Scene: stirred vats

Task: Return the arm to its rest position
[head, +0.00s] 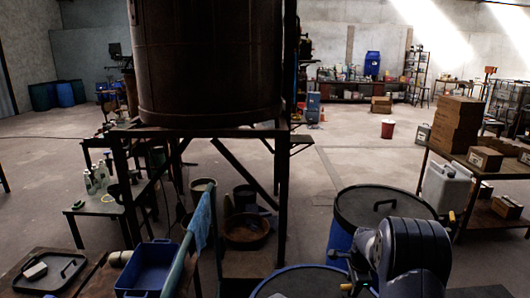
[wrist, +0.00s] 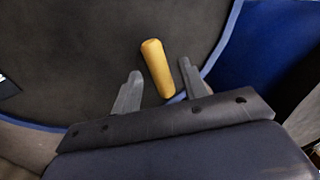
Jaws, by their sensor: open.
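My arm (head: 405,255) shows at the lower right of the head view, low over the blue drums. Its gripper fingers cannot be made out clearly there. In the wrist view my gripper (wrist: 160,69) is open, with its two grey fingers spread apart. A yellow cylindrical handle (wrist: 156,68) shows between and just beyond the fingertips, over a dark round surface with a blue rim (wrist: 75,50). The fingers are not closed on the handle. I cannot tell how far below the fingers it is.
A lidded blue drum (head: 385,205) stands behind my arm, and another dark round top (head: 300,284) is in front. A large dark vat (head: 210,60) stands on a frame at centre-left. A shelf with boxes (head: 455,125) is at right. Open floor (head: 345,150) lies beyond.

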